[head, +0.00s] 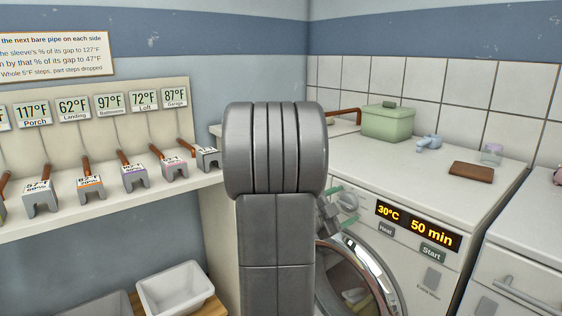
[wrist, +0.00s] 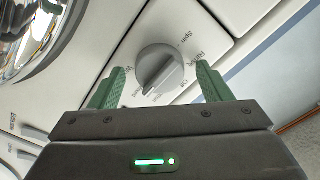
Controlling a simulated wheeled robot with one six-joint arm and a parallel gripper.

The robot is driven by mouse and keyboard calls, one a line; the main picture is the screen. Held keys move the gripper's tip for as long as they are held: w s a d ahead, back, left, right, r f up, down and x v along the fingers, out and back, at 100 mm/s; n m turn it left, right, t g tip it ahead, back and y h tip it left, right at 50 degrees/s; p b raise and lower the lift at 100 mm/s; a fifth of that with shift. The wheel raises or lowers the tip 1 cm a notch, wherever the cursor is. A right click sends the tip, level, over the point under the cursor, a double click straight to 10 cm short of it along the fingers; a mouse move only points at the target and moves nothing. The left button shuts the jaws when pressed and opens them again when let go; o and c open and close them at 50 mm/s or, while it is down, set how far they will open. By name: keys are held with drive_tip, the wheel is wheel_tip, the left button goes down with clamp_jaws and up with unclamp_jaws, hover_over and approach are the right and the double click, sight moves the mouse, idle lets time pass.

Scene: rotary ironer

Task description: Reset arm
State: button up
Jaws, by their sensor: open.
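My gripper (wrist: 162,88) is open in the wrist view, with its two green fingers on either side of a round grey dial (wrist: 160,68) on the washing machine's front. I see a gap between each finger and the dial, and cannot tell whether either touches it. In the head view my grey arm stands upright in the middle. The green fingers (head: 341,207) show just right of it, by the dial (head: 348,201). The arm hides part of the machine's left side.
The washing machine (head: 440,200) has displays reading 30°C and 50 min and a round door (head: 385,270). On its top are a green box (head: 388,124), a blue item (head: 429,142), a glass (head: 492,153) and a brown block (head: 471,169). Left, a shelf (head: 100,205) holds several grey sleeves.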

drive_tip(key=n+p, duration=0.1)
drive_tip(key=n, duration=0.1)
drive_tip(key=n+p, duration=0.4)
drive_tip(key=shift+r, duration=0.25)
drive_tip(key=shift+f+n+p, duration=0.2)
drive_tip(key=shift+n+p, duration=0.85)
drive_tip(key=shift+n, duration=0.45)
drive_tip(key=shift+s, duration=0.1)
